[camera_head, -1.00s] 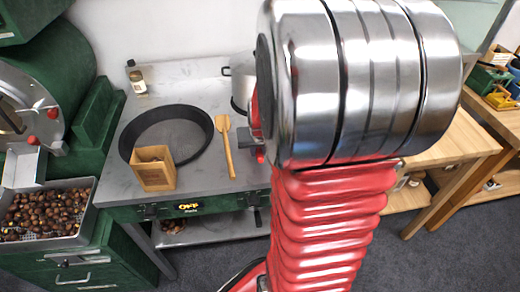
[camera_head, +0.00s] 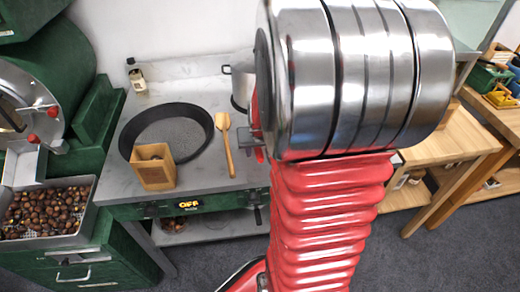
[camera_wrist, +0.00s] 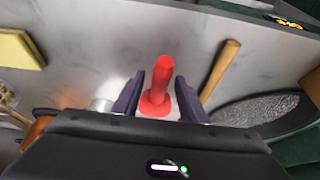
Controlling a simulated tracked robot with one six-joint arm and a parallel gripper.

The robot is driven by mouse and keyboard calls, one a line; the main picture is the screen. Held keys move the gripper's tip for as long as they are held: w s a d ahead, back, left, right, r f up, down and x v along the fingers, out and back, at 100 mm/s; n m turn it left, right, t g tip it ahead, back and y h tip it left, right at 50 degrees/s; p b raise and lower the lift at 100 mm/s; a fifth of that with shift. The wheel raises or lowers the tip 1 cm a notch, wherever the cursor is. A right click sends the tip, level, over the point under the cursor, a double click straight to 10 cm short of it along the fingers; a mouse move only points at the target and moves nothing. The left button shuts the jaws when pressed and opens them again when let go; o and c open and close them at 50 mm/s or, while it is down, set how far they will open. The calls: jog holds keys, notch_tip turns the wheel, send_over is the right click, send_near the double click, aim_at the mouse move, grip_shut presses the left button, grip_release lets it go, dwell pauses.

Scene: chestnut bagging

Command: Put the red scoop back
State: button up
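The red scoop (camera_wrist: 160,85) shows in the wrist view as a red handle with a wider round end. In the head view my gripper (camera_head: 248,139) is over the right part of the metal table, mostly hidden behind my arm. A small red part of the scoop (camera_head: 260,155) shows just below it. The rest of the scoop is hidden there.
The metal table (camera_head: 206,92) bears a black pan (camera_head: 190,148), a wooden box (camera_head: 154,172), a wooden spoon (camera_head: 228,150) and a jar (camera_head: 138,82). A metal pot (camera_head: 239,88) is partly hidden behind my arm. A chestnut tray (camera_head: 88,222) is at left, a wooden table (camera_head: 455,135) at right.

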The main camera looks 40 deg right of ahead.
jog(key=shift+r, duration=0.1)
jog(key=shift+v, duration=0.85)
jog(key=v, duration=1.2)
jog(key=shift+a, duration=0.1)
jog(key=s+a+r+n+y, duration=0.1)
jog(key=a+n, duration=0.1)
jog(key=a, duration=0.5)
jog(key=s+a+r+n+t, duration=0.1)
jog(key=s+a+r+n, duration=0.1)
jog(key=a, duration=0.6)
jog(key=s+a+r+n+y, duration=0.1)
jog(key=s+a+n, duration=0.1)
jog(key=a, duration=0.6)
jog(key=shift+a+r+n+t+y, duration=0.3)
jog(key=shift+r+n, duration=0.1)
jog(key=shift+n, duration=0.1)
jog(key=shift+s, duration=0.1)
